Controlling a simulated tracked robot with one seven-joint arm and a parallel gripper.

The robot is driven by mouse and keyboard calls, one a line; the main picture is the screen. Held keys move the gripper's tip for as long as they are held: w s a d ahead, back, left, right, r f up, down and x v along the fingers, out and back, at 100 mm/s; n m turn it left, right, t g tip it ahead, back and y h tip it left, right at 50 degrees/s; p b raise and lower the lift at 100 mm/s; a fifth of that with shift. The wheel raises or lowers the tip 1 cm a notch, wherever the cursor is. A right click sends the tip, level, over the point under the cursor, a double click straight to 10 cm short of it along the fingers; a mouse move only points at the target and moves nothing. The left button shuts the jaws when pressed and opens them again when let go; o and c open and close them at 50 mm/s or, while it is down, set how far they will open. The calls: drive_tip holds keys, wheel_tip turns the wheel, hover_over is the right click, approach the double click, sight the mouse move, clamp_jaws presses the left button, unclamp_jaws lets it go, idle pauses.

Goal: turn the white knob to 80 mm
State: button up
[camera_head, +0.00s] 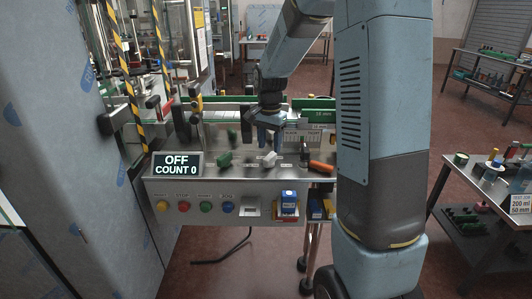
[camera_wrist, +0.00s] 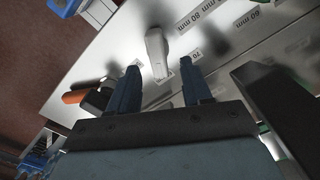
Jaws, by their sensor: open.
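The white knob (camera_head: 269,159) is on the sloped metal panel of the machine, below my gripper (camera_head: 268,143) in the head view. In the wrist view the white knob (camera_wrist: 155,48) is a long bar, with its near end between the two blue fingertips of my gripper (camera_wrist: 160,67). The fingers are open, with a gap on each side of the knob. Printed scale labels lie on the panel right of the knob, among them an 80 mm label (camera_wrist: 201,14) and a 60 mm label (camera_wrist: 247,16). I cannot tell which mark the knob points to.
A green knob (camera_head: 225,160) is left of the white one; an orange handle (camera_head: 320,166) is to its right. A display (camera_head: 177,163) reads OFF, COUNT 0. Coloured buttons (camera_head: 206,206) line the panel's front. A green 15 mm sign (camera_head: 318,115) stands behind.

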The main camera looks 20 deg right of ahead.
sight(269, 155)
drive_tip(key=shift+f, duration=1.8)
